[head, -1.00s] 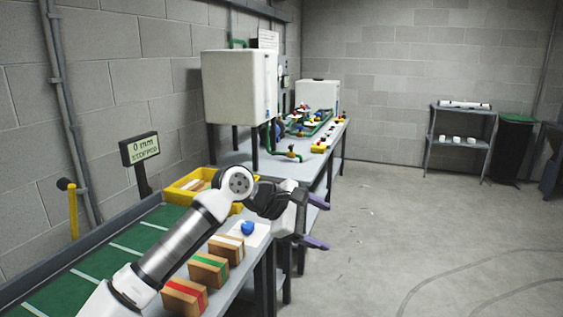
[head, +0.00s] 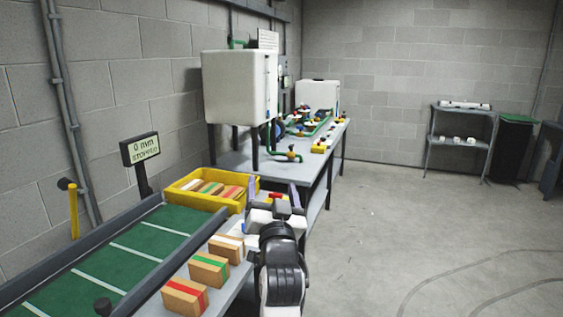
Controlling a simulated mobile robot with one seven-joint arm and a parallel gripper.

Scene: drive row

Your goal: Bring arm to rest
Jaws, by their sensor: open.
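My gripper (head: 282,189) points away from me at the right edge of the near bench. Its two purple-grey fingers are spread apart with nothing seen held between them. My arm comes up from the bottom of the picture behind it. The gripper is to the right of the yellow bin (head: 219,202) and beyond the wooden blocks. It hides part of the bench edge and whatever lies right under it.
Wooden blocks with red (head: 184,296), green (head: 209,268) and white (head: 227,246) stripes stand along the bench beside the green conveyor (head: 125,252). A sign (head: 139,149) reads "0 mm STOPPED". The floor (head: 420,230) at right is open.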

